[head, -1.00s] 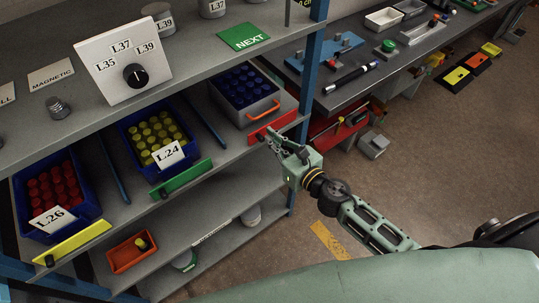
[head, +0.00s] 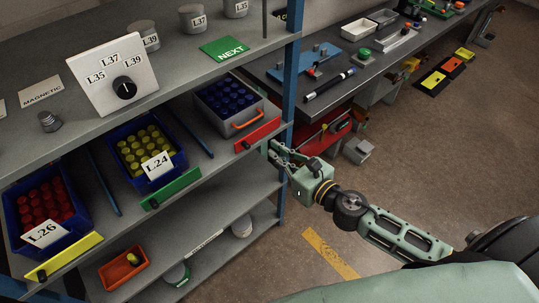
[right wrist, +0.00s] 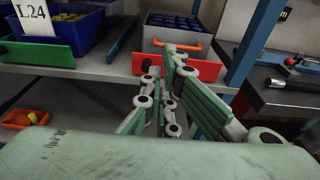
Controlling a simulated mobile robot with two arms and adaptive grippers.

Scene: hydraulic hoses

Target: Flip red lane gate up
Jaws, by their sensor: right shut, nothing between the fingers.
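The red lane gate (head: 258,134) is a flat red bar running lengthwise along the middle shelf's front edge, before the grey bin of blue-capped items (head: 230,110). A dark pivot shows at its left end. In the right wrist view the red gate (right wrist: 203,69) is partly hidden behind my fingers. My right gripper (head: 271,149) is shut and empty, close to the lower right part of the gate. Its fingers also show in the right wrist view (right wrist: 172,58). I cannot tell whether they touch the gate. My left gripper is not in view.
A green gate (head: 170,188) and a yellow gate (head: 64,257) line the same shelf edge to the left. A blue shelf post (head: 291,85) stands just right of the red gate. A workbench (head: 330,108) is farther right. The floor in front is open.

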